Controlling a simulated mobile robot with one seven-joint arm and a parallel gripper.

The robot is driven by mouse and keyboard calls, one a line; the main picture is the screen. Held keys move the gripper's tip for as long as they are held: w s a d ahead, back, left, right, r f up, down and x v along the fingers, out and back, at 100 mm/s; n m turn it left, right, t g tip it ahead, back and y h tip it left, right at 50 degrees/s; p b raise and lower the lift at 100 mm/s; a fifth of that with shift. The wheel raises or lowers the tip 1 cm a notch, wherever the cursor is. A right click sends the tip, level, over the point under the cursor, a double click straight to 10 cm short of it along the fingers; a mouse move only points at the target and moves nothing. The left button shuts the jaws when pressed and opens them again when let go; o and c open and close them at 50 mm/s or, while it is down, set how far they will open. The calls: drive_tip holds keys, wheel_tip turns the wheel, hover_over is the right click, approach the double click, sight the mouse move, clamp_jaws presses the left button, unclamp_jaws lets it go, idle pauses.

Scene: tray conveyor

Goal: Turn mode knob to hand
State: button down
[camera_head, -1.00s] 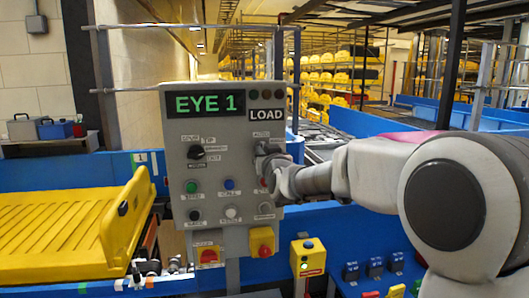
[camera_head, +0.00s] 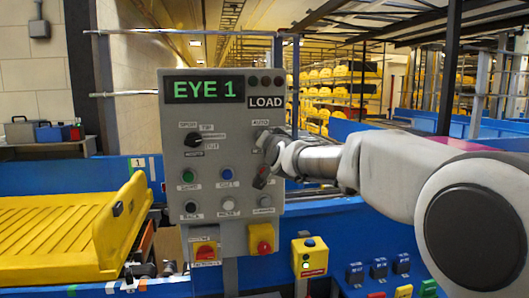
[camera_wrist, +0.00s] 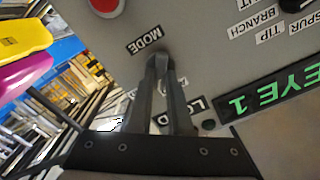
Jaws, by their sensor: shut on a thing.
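The mode knob sits at the upper right of the grey control panel (camera_head: 178,243), below a small AUTO label (camera_head: 261,123). It is almost wholly hidden by my gripper, so its pointing direction cannot be read. My gripper (camera_head: 264,143) reaches it from the right and is shut on it. In the wrist view, upside down, the two dark fingers (camera_wrist: 164,62) come together at the knob, right beside the MODE label (camera_wrist: 147,40). The HAND label cannot be made out.
Left of my gripper is a black route knob (camera_head: 195,139). Several push buttons lie below, including a blue one (camera_head: 227,174). A screen (camera_head: 204,89) reads EYE 1, with a LOAD sign (camera_head: 266,102). A yellow tray (camera_head: 60,235) stands at left; a yellow box (camera_head: 309,257) is lower right.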

drive_tip(key=m+b, duration=0.3)
drive_tip(key=m, duration=0.1)
drive_tip(key=shift+f+m, duration=0.1)
drive_tip(key=shift+m, duration=0.2)
idle(0.3)
drive_tip(key=c, duration=0.8)
unclamp_jaws()
drive_tip(key=shift+c, duration=0.2)
drive_tip(key=shift+d, duration=0.1)
drive_tip(key=b+v, duration=1.2)
drive_tip(key=v, duration=0.5)
drive_tip(key=shift+s, duration=0.2)
